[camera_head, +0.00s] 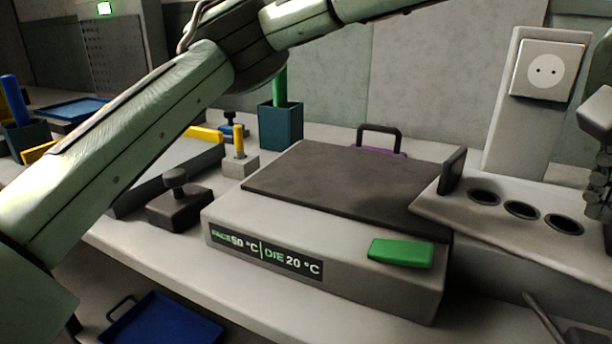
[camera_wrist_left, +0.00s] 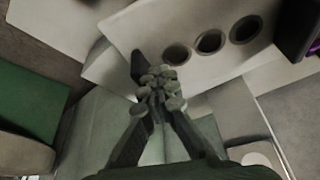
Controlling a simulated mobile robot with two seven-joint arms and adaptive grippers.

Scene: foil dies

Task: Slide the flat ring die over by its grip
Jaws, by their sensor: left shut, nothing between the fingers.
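A pale flat slab (camera_head: 445,202) with three dark round holes and an upright dark grip (camera_head: 452,171) at its left end looks like the flat ring die, though I cannot be sure. It lies right of the heated plate. The slab (camera_wrist_left: 128,30), its holes and the dark grip (camera_wrist_left: 137,64) also show in the left wrist view. My left gripper (camera_head: 602,185) is at the right edge of the head view, beyond the holes and apart from the grip. In the wrist view its fingertips (camera_wrist_left: 158,85) are together and empty. My right gripper is not in view.
A heater box (camera_head: 222,216) with a dark top and a green block (camera_head: 400,252) stands in the middle. A socket post (camera_head: 505,120) rises behind the slab. A dark knobbed block (camera_head: 180,207), a teal cup (camera_head: 280,127) and a purple handled item (camera_head: 383,151) stand around.

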